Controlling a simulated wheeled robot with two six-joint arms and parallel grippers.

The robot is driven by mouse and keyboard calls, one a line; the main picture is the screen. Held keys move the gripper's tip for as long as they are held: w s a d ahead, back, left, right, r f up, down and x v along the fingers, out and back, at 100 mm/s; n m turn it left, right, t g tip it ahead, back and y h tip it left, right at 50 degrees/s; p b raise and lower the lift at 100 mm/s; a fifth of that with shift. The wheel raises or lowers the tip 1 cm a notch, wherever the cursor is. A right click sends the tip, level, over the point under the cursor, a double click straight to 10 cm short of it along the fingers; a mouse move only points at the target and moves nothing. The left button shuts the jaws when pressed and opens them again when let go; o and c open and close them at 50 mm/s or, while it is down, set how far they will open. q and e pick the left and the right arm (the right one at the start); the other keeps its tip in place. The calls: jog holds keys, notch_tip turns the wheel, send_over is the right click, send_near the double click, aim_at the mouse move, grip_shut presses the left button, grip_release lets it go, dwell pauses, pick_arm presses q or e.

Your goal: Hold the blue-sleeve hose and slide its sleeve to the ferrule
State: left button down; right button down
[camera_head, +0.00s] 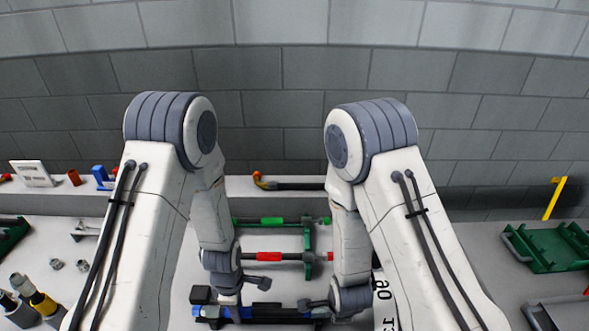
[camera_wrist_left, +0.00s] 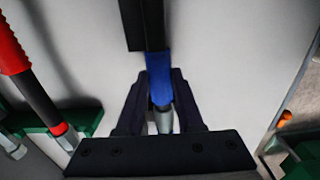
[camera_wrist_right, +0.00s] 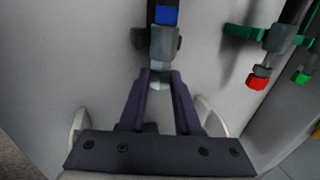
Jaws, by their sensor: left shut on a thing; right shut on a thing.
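The blue-sleeve hose (camera_head: 285,312) lies left to right near the front of the table. Its blue sleeve (camera_wrist_left: 158,78) is between the fingers of my left gripper (camera_wrist_left: 160,88), which is shut on it. Below the sleeve in the left wrist view is a silver ferrule (camera_wrist_left: 163,122), apparently touching the sleeve's end. Black hose runs upward from the sleeve there. My right gripper (camera_wrist_right: 157,76) is shut on a pale metal fitting of the same hose. A grey fitting and a blue part (camera_wrist_right: 167,15) show above it. The fingers partly hide both grips.
A red-sleeve hose (camera_head: 268,257) and a green-sleeve hose (camera_head: 271,221) lie behind on green supports (camera_head: 309,238). A green tray (camera_head: 550,246) is at the right. Small fittings and cylinders stand at the left. My forearms hide much of the middle.

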pick_arm(q)
jog(key=shift+a, duration=0.55)
jog(key=shift+c, duration=2.3)
grip_release()
pick_arm(e)
jog(key=c, duration=0.5)
grip_release()
jog(key=shift+c, duration=0.2)
pick_arm(q)
notch_tip(320, 180, up, 12)
